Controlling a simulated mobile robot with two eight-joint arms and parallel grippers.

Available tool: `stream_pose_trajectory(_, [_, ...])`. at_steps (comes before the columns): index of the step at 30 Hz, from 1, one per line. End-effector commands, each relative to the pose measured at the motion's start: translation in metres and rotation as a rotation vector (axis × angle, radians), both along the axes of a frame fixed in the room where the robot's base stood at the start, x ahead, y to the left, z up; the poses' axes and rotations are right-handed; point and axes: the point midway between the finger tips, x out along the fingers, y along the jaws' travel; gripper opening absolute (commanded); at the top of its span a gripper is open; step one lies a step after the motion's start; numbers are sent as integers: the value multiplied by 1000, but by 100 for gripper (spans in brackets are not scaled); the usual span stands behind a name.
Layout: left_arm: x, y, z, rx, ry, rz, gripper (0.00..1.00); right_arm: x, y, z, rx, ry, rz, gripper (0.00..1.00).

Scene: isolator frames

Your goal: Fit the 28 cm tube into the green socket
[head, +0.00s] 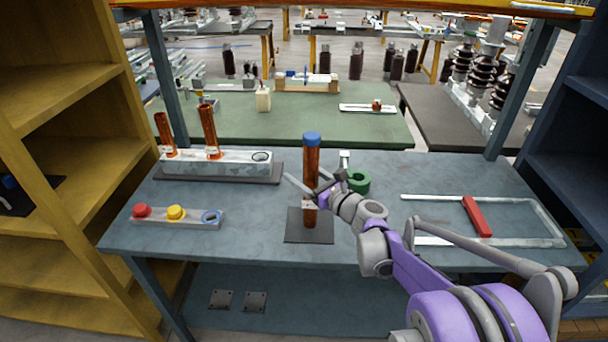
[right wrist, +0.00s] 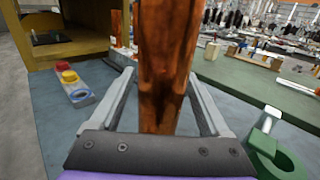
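A copper-brown tube with a blue cap (head: 311,150) stands upright on a small dark mat; its length cannot be read. My right gripper (head: 308,184) is around its middle, one finger on each side. In the right wrist view the tube (right wrist: 165,60) rises between the fingers, with gaps beside it, so the gripper looks open. The green ring-shaped socket (head: 358,181) is just right of the tube, partly behind my gripper, beside a pale post. It also shows in the right wrist view (right wrist: 268,160). My left gripper is not in view.
A pale rack (head: 235,168) at back left holds two shorter-looking copper tubes and has an empty round hole. A strip (head: 190,222) carries red and yellow caps and a blue ring. A red-handled metal frame (head: 477,216) lies right. Shelves flank the table.

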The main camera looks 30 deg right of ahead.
Motion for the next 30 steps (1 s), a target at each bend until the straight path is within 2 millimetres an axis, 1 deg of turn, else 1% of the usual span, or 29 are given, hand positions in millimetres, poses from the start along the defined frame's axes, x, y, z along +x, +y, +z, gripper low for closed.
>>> stream_pose_trajectory(1, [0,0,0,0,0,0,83,0,0,0,0,0,0,69])
stream_pose_trajectory(2, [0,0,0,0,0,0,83,0,0,0,0,0,0,63])
stream_pose_trajectory(6, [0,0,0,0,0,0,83,0,0,0,0,0,0,38])
stream_pose_trajectory(8, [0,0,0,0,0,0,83,0,0,0,0,0,0,27])
stream_pose_trajectory(9, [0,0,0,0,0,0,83,0,0,0,0,0,0,20])
stream_pose_trajectory(11, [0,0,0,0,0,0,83,0,0,0,0,0,0,9])
stream_pose_trajectory(12, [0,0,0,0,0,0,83,0,0,0,0,0,0,2])
stream_pose_trajectory(13, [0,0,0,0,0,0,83,0,0,0,0,0,0,0])
stream_pose_trajectory(30, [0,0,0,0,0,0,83,0,0,0,0,0,0,0])
